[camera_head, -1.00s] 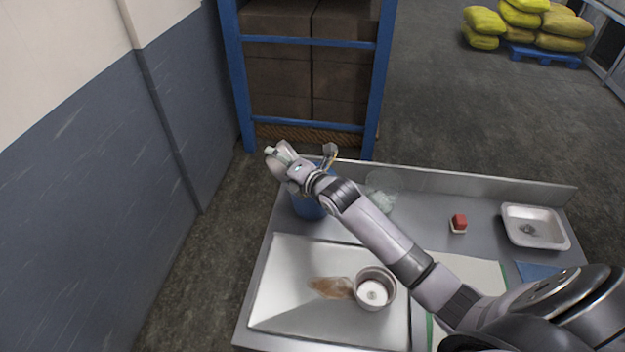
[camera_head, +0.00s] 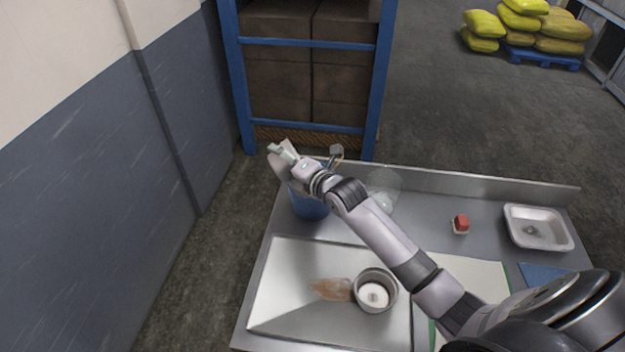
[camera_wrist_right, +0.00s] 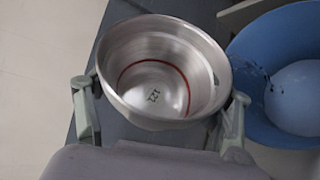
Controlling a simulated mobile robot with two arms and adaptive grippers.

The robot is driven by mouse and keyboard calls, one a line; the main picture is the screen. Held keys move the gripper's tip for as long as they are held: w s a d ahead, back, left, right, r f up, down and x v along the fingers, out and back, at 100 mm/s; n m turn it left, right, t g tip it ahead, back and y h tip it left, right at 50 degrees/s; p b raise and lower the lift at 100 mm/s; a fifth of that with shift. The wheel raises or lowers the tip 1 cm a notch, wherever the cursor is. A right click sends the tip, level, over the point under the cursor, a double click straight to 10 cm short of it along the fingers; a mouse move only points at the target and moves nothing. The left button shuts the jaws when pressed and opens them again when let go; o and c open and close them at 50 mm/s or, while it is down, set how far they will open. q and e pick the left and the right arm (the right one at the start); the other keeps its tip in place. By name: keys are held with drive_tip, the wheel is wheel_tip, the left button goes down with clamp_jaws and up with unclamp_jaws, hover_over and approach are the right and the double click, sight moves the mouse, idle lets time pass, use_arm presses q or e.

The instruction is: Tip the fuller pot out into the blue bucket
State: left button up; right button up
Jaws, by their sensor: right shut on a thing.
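My right gripper (camera_head: 283,152) is at the far left corner of the counter, close above the blue bucket (camera_head: 308,207). In the right wrist view it is shut on a metal pot (camera_wrist_right: 150,60), with one finger on each side of the rim. That pot has a red ring line and small dark marks inside, and its inside looks bare. The bucket (camera_wrist_right: 244,100) is right beside it, with a pale rounded mass inside and dark specks on its wall. A second pot (camera_head: 362,300) stands on the counter with something white in it. My left gripper is not in view.
A brown patch or flat thing (camera_head: 328,289) lies beside the standing pot. A blue rack (camera_head: 376,90) stands behind the counter.

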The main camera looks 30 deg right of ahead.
drive_tip(key=shift+d+r+m+b, duration=0.1)
drive_tip(key=shift+r+m+b, duration=0.05)
drive_tip(key=shift+m+b, duration=0.2)
idle(0.3)
drive_tip(key=shift+s+d+f+m+t+y+b, duration=0.15)
drive_tip(key=shift+d+f+m+b, duration=0.15)
drive_tip(key=shift+b, duration=0.35)
drive_tip(key=shift+w+d+f+m+t+y+b, duration=0.15)
drive_tip(key=shift+d+b, duration=0.25)
drive_tip(key=shift+b, duration=0.25)
drive_tip(key=shift+s+d+r, duration=0.1)
drive_tip(key=shift+d+r, duration=0.05)
drive_tip(key=shift+s+b, duration=0.1)
drive_tip(key=shift+b, duration=0.4)
drive_tip(key=shift+a+m, duration=0.2)
drive_tip(key=shift+m, duration=0.1)
